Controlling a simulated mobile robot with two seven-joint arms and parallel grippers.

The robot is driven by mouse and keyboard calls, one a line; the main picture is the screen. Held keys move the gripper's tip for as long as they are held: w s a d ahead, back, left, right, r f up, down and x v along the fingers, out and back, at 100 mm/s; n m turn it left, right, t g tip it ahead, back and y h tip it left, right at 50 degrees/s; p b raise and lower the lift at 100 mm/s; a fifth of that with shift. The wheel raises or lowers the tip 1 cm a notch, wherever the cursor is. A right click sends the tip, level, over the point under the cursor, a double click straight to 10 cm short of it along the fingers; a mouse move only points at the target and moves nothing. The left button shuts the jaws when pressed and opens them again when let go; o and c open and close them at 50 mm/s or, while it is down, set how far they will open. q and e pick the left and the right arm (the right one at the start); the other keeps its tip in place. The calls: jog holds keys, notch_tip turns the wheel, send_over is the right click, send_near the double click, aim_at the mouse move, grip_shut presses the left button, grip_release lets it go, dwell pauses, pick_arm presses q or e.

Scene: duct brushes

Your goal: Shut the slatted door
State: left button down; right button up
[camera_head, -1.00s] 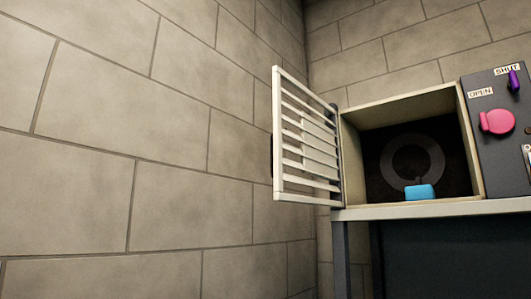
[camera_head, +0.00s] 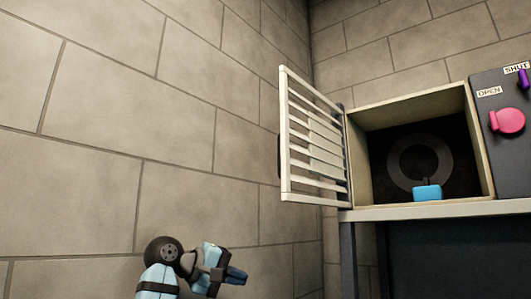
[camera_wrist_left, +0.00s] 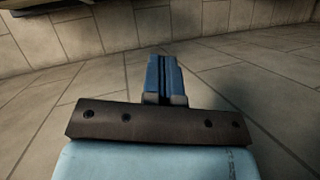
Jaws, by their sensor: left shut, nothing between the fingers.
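The slatted door (camera_head: 314,145) is a cream frame with horizontal slats. It stands wide open, hinged at the left side of the box opening (camera_head: 420,150) and swung out toward me. A dark part, perhaps a handle, shows at its left edge. My left gripper (camera_head: 236,276) is low in the head view, below and left of the door and apart from it. Its blue fingers (camera_wrist_left: 164,76) are together and empty in the left wrist view, with floor and wall tiles beyond. My right gripper is not in view.
Inside the box are a dark ring (camera_head: 420,163) and a blue block (camera_head: 427,192). A dark panel (camera_head: 500,140) with a pink knob (camera_head: 507,121), a purple lever and OPEN and SHUT labels stands at right. A shelf (camera_head: 440,210) carries the box. A tiled wall is at left.

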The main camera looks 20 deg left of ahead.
pick_arm(q)
jog(key=s+r+h, duration=0.3)
jog(key=s+r, duration=0.1)
jog(key=r, duration=0.9)
jog(key=s+r+h, duration=0.2)
jog(key=s+r, duration=0.3)
jog(key=r, duration=0.9)
jog(key=p+x, duration=0.3)
jog(key=x, duration=0.6)
jog(key=shift+w+d+f+m+g, duration=0.15)
jog(key=shift+w+f+m+g, duration=0.15)
jog(key=shift+f+g, duration=0.1)
jog(key=shift+s, duration=0.1)
